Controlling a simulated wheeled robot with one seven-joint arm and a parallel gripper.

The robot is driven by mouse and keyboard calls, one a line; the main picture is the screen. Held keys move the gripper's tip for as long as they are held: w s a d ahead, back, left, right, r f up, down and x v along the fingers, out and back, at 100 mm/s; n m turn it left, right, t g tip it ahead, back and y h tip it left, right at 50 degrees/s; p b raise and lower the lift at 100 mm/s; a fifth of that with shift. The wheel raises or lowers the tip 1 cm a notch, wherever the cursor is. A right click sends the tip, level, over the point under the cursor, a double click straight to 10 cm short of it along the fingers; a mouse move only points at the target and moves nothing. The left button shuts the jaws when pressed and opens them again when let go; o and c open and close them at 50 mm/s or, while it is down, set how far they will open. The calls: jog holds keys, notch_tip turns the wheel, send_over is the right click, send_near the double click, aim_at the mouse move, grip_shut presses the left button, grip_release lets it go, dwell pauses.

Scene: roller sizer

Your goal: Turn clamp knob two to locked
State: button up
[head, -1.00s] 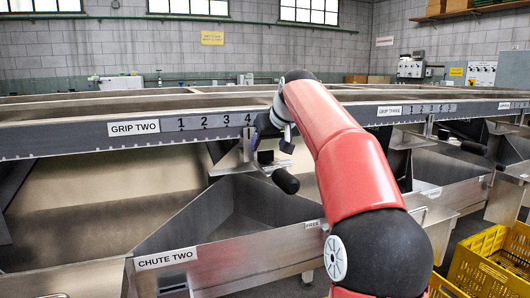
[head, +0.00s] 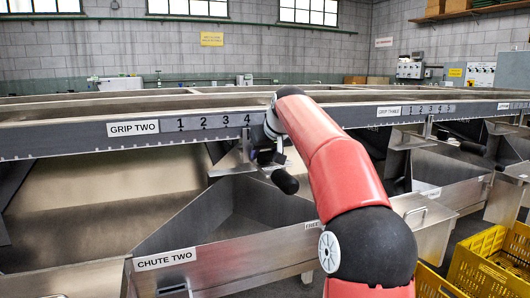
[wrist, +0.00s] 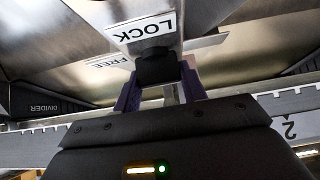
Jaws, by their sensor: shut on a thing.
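The black clamp knob (wrist: 157,68) sits between the purple fingers of my gripper (wrist: 160,84) in the wrist view. My gripper is shut on it. A LOCK label (wrist: 145,28) lies just beyond the knob, and a FREE label (wrist: 112,62) is partly hidden to its left. The knob cannot be made out there.
A black handle end (head: 285,181) sticks out below the rail, close to my arm. The chute two bin (head: 215,262) lies below. A DIVIDER label (wrist: 42,108) shows at left in the wrist view. Yellow crates (head: 492,262) stand at lower right.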

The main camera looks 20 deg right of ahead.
jog(key=shift+r+m+h+p, duration=0.1)
jog(key=shift+m+h+p, duration=0.2)
jog(key=shift+a+r+m+h+p, duration=0.1)
jog(key=shift+a+m+h+p, duration=0.05)
jog(key=shift+m+h+p, duration=0.7)
jog(key=m+g+h+p, duration=0.1)
jog(key=m, duration=0.1)
jog(key=m+h+p, duration=0.1)
jog(key=m+h, duration=0.1)
jog(key=shift+m+g, duration=0.35)
jog(key=shift+g, duration=0.05)
jog(key=m+g+h+p, duration=0.1)
jog(key=m+g+h, duration=0.1)
jog(key=m, duration=0.1)
jog(key=shift+w+m, duration=0.1)
jog(key=shift+m, duration=0.2)
jog(key=m+g, duration=0.1)
jog(key=m, duration=0.1)
jog(key=m+g+h, duration=0.1)
jog(key=m, duration=0.1)
jog(key=shift+f+g, duration=0.2)
jog(key=shift+g, duration=0.2)
jog(key=shift+m+h, duration=0.25)
jog(key=shift+m, duration=0.05)
jog(key=o, duration=1)
jog(key=shift+r, duration=0.1)
